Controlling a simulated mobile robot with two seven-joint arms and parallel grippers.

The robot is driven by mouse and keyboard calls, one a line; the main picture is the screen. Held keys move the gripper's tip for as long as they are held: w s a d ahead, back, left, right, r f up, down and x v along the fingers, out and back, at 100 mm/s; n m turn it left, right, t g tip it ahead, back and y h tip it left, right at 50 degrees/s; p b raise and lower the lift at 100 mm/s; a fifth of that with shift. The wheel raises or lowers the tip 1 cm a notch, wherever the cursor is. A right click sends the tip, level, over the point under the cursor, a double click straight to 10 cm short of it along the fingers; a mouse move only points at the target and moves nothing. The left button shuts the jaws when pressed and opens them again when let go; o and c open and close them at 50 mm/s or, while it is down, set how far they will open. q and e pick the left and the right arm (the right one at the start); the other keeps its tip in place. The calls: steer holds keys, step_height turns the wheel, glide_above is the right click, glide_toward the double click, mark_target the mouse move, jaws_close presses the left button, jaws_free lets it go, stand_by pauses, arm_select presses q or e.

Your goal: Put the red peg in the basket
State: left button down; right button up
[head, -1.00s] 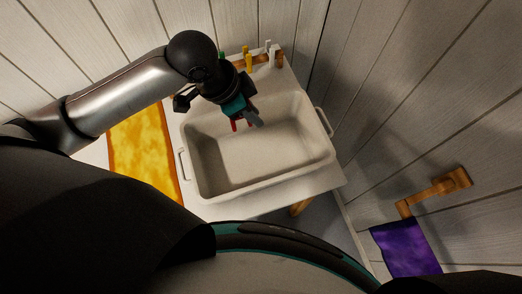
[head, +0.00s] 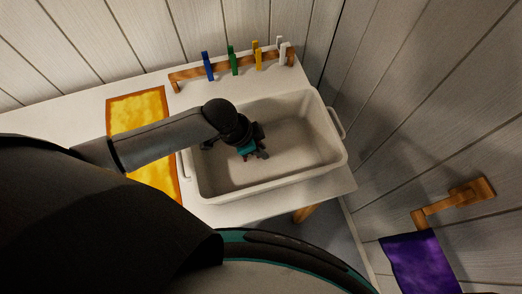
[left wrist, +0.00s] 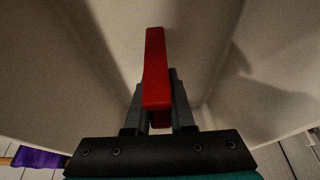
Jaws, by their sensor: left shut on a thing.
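The red peg (left wrist: 156,70) shows in the left wrist view, held between the fingers of my left gripper (left wrist: 158,108). In the head view my left gripper (head: 253,153) is inside the white basket (head: 220,185), near its left side, and the peg is mostly hidden there. The basket's pale inner walls surround the peg in the left wrist view. I cannot tell whether the peg touches the basket's floor. My right gripper is not in view.
A wooden rack (head: 188,74) at the back of the white table carries a blue peg (head: 208,66), a green peg (head: 233,61), a yellow peg (head: 258,56) and white ones (head: 283,52). A yellow cloth (head: 140,112) lies left of the basket. A purple cloth (head: 420,262) hangs at right.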

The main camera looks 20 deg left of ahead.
arm_select(q)
steer(key=shift+f, duration=0.7)
steer(key=shift+f, duration=0.15)
steer(key=c, duration=0.8)
jaws_free()
steer(key=shift+o, duration=0.2)
steer(key=p+v, duration=0.3)
steer(key=v, duration=0.9)
steer(key=shift+d+r, duration=0.1)
steer(key=shift+r, duration=0.15)
